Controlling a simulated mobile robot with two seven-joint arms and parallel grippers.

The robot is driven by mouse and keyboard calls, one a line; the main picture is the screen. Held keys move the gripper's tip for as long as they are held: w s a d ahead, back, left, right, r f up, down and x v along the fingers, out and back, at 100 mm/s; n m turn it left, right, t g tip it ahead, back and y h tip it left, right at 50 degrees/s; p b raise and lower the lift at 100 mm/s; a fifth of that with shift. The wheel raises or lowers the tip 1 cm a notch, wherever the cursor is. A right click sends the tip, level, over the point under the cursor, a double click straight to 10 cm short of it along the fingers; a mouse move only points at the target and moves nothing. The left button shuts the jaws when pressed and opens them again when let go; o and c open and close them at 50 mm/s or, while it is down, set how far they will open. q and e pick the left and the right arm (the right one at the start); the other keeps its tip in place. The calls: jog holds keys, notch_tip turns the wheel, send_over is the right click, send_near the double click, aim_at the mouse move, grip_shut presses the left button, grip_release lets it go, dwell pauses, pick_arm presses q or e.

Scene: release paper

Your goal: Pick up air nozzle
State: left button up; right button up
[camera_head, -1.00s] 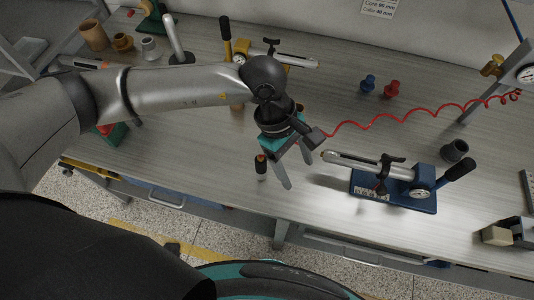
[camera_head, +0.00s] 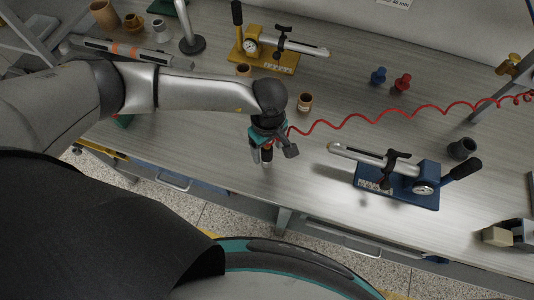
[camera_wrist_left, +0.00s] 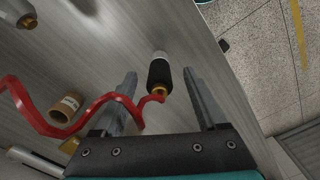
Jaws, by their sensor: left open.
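The air nozzle is a short black cylinder (camera_wrist_left: 160,73) with a pale tip at its far end and a gold fitting at its near end. The red coiled hose (camera_wrist_left: 90,118) reaches the gold fitting; it also runs right across the bench in the head view (camera_head: 360,118). My left gripper (camera_wrist_left: 159,76) is open, its two fingers on either side of the nozzle with visible gaps. In the head view my left gripper (camera_head: 261,157) points down at the bench's front edge, and the nozzle is mostly hidden behind the fingers. My right gripper is in neither current view.
A blue fixture (camera_head: 405,190) stands right of the gripper and a yellow fixture (camera_head: 270,58) behind it. A small brown cup (camera_head: 304,102) is close by. Blue (camera_head: 378,76) and red (camera_head: 402,82) pieces lie farther back. The bench (camera_head: 225,160) is clear left of the gripper.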

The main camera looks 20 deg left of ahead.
aim_at(267, 156)
pick_arm(q)
jog(key=shift+w+a+f, duration=0.15)
jog(key=shift+f, duration=2.45)
grip_shut()
